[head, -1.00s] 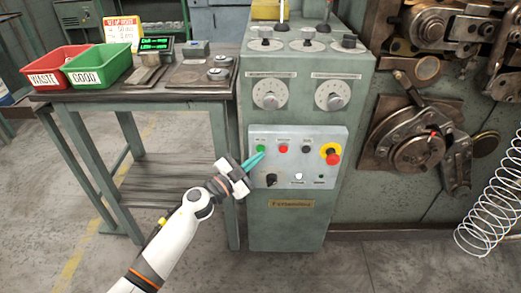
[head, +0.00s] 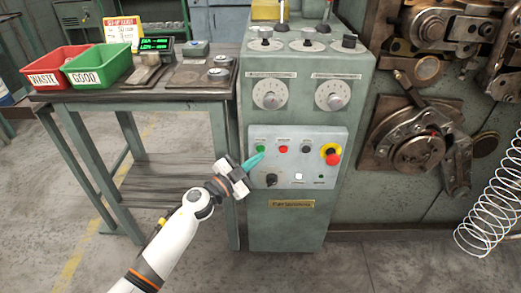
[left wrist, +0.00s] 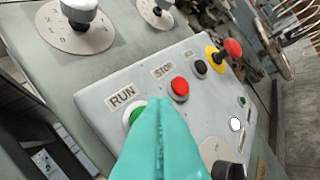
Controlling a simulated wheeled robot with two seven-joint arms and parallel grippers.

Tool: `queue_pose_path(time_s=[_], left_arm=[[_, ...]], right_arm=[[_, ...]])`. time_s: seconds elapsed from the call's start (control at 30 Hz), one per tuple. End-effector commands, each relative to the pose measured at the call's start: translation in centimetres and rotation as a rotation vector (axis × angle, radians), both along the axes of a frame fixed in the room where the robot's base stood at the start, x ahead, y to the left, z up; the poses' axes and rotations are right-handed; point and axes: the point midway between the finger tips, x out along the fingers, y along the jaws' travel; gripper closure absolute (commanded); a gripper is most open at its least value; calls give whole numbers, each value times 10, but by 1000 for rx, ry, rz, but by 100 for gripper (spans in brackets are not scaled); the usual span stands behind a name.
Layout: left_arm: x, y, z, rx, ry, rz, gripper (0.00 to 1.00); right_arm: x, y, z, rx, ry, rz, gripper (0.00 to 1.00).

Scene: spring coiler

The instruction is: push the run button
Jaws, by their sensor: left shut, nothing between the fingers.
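The green run button (head: 261,149) is at the upper left of the light grey control panel (head: 325,172) on the machine's front. In the left wrist view the button (left wrist: 133,113) sits under the RUN label (left wrist: 122,97), partly hidden behind my fingertips. My left gripper (head: 252,161) is shut and empty, its teal fingers pointing at the button. The fingertips (left wrist: 158,104) overlap the button's right side in the left wrist view; I cannot tell whether they touch it. My right gripper is not in view.
The red stop button (left wrist: 180,88) is just right of the run button, with a black button (left wrist: 200,68) beyond. A red emergency knob (head: 333,159) on a yellow base stands out farther right. A table (head: 135,92) with red and green bins is at the left.

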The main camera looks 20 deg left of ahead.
Motion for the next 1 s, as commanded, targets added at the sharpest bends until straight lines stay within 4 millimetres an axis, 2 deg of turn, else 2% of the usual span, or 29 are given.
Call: queue_pose_path(time_s=[0.77, 1.0], left_arm=[[4, 1, 1, 0, 0, 0, 100], [8, 2, 0, 0, 0, 0, 100]], right_arm=[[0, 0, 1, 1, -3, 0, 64], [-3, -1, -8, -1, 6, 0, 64]])
